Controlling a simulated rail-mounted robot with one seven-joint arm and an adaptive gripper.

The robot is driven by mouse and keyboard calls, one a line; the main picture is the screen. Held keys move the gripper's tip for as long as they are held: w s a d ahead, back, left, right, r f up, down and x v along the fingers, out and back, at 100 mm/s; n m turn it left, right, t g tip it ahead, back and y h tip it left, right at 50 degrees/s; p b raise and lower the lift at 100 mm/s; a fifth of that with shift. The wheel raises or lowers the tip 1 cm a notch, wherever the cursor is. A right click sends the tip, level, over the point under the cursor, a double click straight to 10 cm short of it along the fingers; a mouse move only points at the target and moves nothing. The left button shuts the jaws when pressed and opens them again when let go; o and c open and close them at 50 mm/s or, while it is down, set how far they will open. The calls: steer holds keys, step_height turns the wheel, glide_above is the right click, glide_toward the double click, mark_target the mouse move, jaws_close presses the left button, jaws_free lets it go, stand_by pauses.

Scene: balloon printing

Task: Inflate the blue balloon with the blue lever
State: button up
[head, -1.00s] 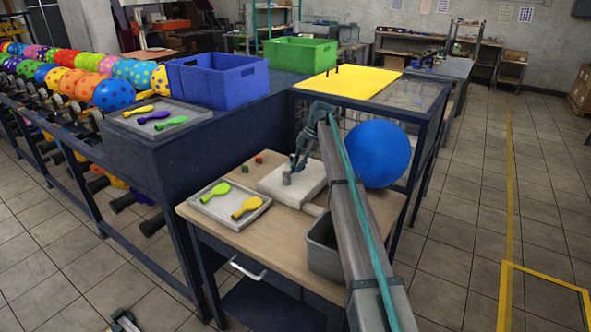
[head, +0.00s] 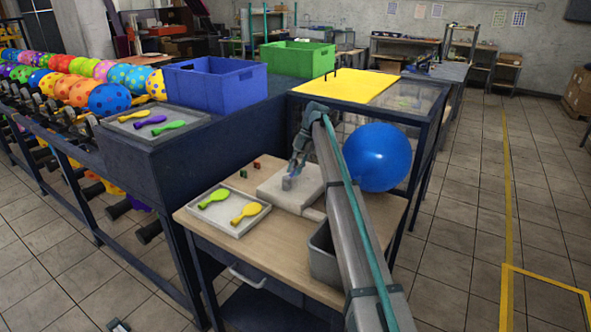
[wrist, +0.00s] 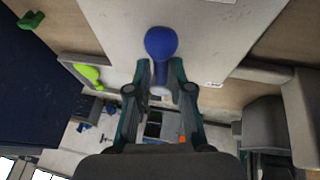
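In the wrist view a small blue piece (wrist: 160,43) with a round head and a narrow neck lies over a pale slab. I cannot tell whether it is the lever or a limp balloon. My gripper (wrist: 160,78) has one finger on each side of its neck; whether they press on it is unclear. In the head view my gripper (head: 300,158) is low over the white slab (head: 284,194) on the wooden table, beside a small grey upright piece (head: 287,183). A large round blue balloon (head: 377,157) shows right of my arm, partly hidden by it.
A tray (head: 228,211) holds a green and a yellow limp balloon. Small green and red blocks (head: 257,164) lie behind the slab. A grey bin (head: 322,256) stands at the table's front right. Blue (head: 216,84) and green (head: 298,57) crates stand behind.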

steer(key=shift+o, duration=1.2)
steer(key=v, duration=0.7)
steer(key=shift+r, duration=0.2)
steer(key=shift+w+d, duration=0.1)
